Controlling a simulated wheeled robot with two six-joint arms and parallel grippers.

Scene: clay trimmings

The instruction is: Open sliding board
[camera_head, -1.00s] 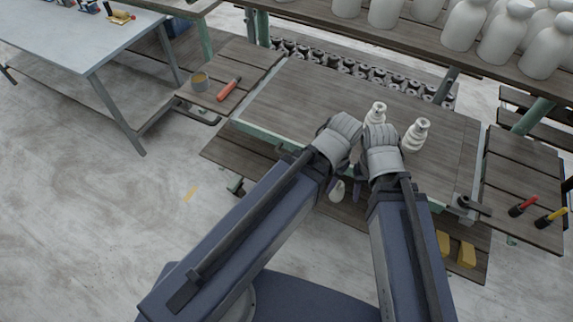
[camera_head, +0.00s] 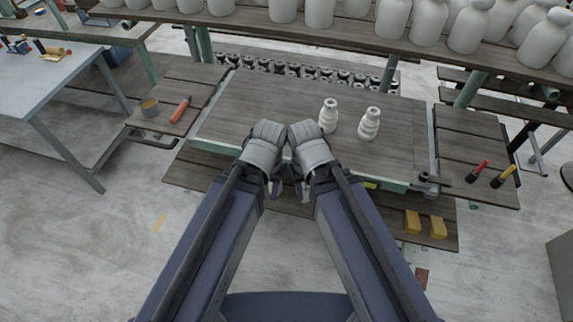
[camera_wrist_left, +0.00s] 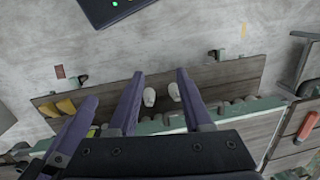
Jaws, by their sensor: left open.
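A wide wooden board (camera_head: 270,100) lies flat as the top of a green-framed bench. Two white ringed clay pieces, a left one (camera_head: 328,117) and a right one (camera_head: 369,125), stand upright on it. My left gripper (camera_head: 273,189) and right gripper (camera_head: 301,190) are side by side at the board's front edge, fingers pointing down. My right gripper's jaw opening is hidden. Contact with the board cannot be told.
Dark rollers or pots (camera_head: 300,72) line the back of the bench. White jars (camera_head: 470,30) fill a shelf behind. Yellow blocks (camera_head: 413,222) lie low at front right.

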